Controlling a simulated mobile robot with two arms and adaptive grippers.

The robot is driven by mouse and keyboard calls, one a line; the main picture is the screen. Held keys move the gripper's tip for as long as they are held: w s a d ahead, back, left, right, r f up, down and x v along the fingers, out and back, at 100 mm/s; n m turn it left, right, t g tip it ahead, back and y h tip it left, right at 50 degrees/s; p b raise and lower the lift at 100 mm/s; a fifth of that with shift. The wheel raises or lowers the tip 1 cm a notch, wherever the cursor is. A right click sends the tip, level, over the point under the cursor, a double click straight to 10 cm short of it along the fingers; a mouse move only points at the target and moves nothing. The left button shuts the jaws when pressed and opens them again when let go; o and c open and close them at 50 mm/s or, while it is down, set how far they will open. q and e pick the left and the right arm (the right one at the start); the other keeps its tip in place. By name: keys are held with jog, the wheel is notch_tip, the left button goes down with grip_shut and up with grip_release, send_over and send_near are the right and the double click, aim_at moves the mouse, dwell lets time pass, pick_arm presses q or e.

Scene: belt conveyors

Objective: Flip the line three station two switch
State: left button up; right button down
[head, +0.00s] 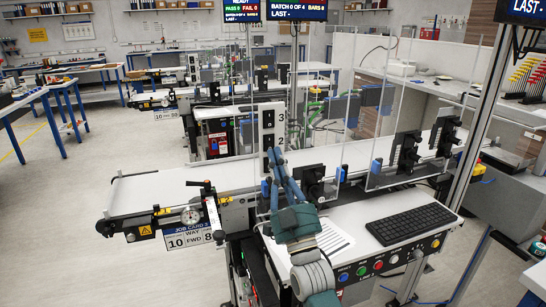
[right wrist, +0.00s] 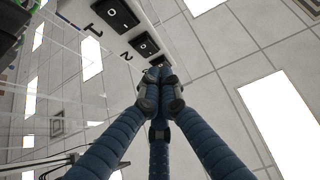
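A pale upright switch panel (head: 258,125) stands past my right gripper in the head view, with black rocker switches beside the numbers 3 and 2. The rocker by the 2 (head: 268,141) is just above my fingertips; the panel's lower part is hidden behind them. In the right wrist view the rocker by the 2 (right wrist: 145,43) lies between the rocker by the 1 (right wrist: 115,12) and a third rocker (right wrist: 160,61). My right gripper (head: 271,155) has its blue fingers drawn together at the tips (right wrist: 158,90), with nothing held. I cannot tell whether they touch the panel.
A white conveyor belt (head: 150,190) runs left of the panel. Clear upright guards and black sensor units (head: 408,150) stand to the right. A keyboard (head: 411,223) and a row of coloured buttons (head: 378,265) are on the console below. Open floor lies at left.

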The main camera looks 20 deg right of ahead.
aim_at(268, 144)
jog(key=w, duration=0.1)
jog(key=w+f+b, duration=0.1)
jog(key=shift+w, duration=0.3)
pick_arm(q)
jog(key=shift+s+f, duration=0.8)
jog(key=shift+f, duration=0.15)
pick_arm(e)
jog(key=shift+r, duration=0.15)
jog(key=shift+w+a+f+b, duration=0.1)
jog(key=shift+w+f+b, duration=0.15)
jog(key=shift+w+b, duration=0.15)
jog(key=shift+w, duration=0.1)
pick_arm(q)
jog(key=shift+w+a+f, duration=0.1)
jog(key=shift+w+f, duration=0.05)
jog(key=shift+f, duration=0.3)
pick_arm(e)
jog(key=v, duration=1.2)
